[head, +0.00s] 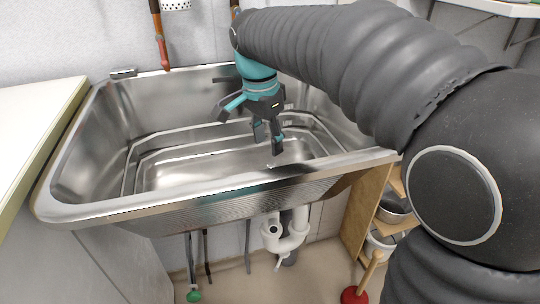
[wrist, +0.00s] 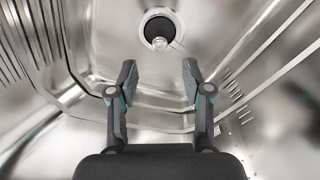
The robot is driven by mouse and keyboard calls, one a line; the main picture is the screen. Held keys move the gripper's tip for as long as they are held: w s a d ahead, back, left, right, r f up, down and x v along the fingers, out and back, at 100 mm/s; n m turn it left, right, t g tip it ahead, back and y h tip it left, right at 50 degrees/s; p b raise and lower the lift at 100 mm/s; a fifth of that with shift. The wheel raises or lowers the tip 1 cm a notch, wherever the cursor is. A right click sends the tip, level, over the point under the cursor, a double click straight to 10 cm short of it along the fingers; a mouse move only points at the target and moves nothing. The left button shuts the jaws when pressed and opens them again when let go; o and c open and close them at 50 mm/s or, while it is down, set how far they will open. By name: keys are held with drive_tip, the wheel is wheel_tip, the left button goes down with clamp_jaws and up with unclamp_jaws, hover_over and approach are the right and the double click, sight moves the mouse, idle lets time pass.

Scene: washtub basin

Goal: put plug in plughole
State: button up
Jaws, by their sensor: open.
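My gripper (head: 267,146) points down inside the steel basin, toward its right side in the head view. In the wrist view my gripper (wrist: 159,76) is open, with nothing between its fingers. Beyond the fingertips is the plughole (wrist: 158,25), a dark round shape with a pale rim on the basin floor. A small shiny piece (wrist: 162,43) sits at its near edge, apart from the fingers. I cannot tell whether this is the plug or part of it. In the head view the plughole is not clearly seen, and I cannot make out a plug there.
The basin's front rim (head: 230,190) and stepped steel walls surround the gripper. A white counter (head: 35,125) is at the left. Below the basin are a white drain pipe (head: 290,240), hanging tools and a red plunger (head: 354,295). A wooden shelf unit (head: 364,212) stands at the right.

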drive_tip(key=shift+s+a+r, duration=0.15)
drive_tip(key=shift+r, duration=1.65)
